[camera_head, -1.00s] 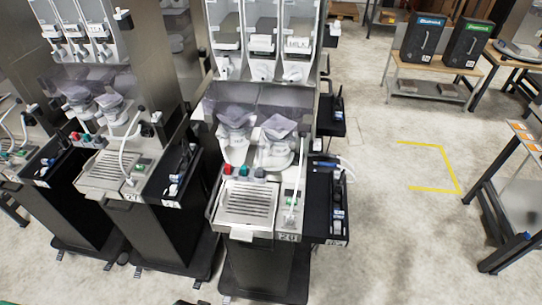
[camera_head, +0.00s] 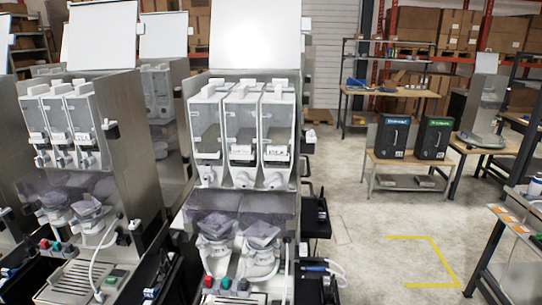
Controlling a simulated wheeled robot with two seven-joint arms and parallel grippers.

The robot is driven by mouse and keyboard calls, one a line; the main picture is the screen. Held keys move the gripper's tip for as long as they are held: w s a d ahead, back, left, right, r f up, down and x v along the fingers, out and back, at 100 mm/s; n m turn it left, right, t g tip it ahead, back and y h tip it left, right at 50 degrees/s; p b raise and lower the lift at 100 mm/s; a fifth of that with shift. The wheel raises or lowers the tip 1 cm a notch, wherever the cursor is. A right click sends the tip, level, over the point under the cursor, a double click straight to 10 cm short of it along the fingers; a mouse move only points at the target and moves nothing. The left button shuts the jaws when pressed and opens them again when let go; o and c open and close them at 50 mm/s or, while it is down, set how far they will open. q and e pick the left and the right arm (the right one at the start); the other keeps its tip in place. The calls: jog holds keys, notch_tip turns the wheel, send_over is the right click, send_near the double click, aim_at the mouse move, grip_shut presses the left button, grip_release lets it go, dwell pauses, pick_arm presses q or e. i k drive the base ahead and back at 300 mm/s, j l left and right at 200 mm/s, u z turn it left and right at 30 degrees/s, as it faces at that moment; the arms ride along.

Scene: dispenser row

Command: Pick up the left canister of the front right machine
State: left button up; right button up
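The front right machine (camera_head: 243,205) stands in the middle of the head view, with its white lid (camera_head: 254,35) raised. Three clear canisters with white fronts sit side by side in its upper bay. The left canister (camera_head: 207,135) is seated at the left of that row, beside the middle canister (camera_head: 242,138) and the right canister (camera_head: 277,138). Each has a white spout at its bottom. Neither of my grippers shows in the head view.
Another machine (camera_head: 75,130) with its own canisters stands close on the left. A bench (camera_head: 405,165) with two dark containers stands at the back right. The floor (camera_head: 375,220) right of the machine is clear, with yellow tape marking. A table edge (camera_head: 505,225) shows at the far right.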

aim_at(206, 110)
jog(key=l+u, duration=0.35)
jog(key=l, duration=0.2)
jog(key=l+u, duration=0.35)
jog(key=l, duration=0.2)
jog(key=l+u, duration=0.35)
jog(key=l, duration=0.2)
